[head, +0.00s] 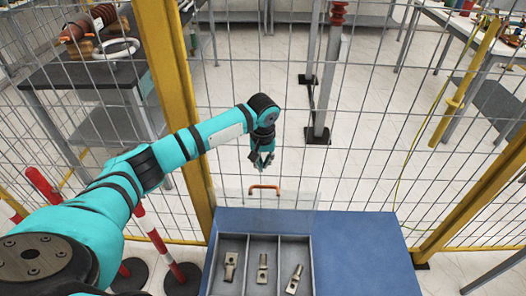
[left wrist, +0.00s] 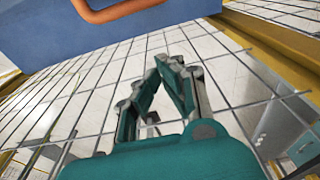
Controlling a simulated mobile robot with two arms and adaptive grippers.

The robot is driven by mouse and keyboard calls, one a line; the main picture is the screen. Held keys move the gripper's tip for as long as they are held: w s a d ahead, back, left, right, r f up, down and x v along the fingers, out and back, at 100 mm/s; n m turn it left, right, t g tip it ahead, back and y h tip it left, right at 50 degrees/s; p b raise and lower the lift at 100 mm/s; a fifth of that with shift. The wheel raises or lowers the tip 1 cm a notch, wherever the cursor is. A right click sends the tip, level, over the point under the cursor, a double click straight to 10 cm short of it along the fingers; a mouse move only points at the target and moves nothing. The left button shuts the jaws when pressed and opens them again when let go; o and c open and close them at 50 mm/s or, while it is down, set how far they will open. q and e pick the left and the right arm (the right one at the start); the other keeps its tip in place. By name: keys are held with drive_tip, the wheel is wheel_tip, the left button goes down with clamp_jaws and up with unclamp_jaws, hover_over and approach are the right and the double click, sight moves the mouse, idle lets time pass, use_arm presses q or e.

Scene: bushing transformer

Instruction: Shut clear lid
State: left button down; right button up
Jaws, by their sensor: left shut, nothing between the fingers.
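The clear lid (head: 300,198) stands raised at the back of a grey box (head: 247,238) on a blue bench top. Its orange handle (head: 264,187) is at the lid's upper edge. The handle also shows at the top of the left wrist view (left wrist: 115,10). My left gripper (head: 262,160) is above and just behind the handle in the head view, apart from it. In the left wrist view the left gripper (left wrist: 167,68) has its fingers drawn together, with nothing between them. My right gripper is not in view.
The box has three compartments, each with a metal terminal piece, such as the middle one (head: 262,268). The blue bench top (head: 365,250) is bare on the right. A wire mesh fence with yellow posts (head: 172,95) stands behind. Red-and-white poles (head: 158,240) stand at left.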

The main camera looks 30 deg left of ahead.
use_arm(q)
drive_tip(key=s, duration=0.1)
drive_tip(key=s+d+f+p, duration=0.1)
drive_tip(key=s+p, duration=0.1)
drive_tip(key=shift+s+d+f, duration=0.1)
drive_tip(key=shift+d+f, duration=0.2)
drive_tip(key=shift+f, duration=0.05)
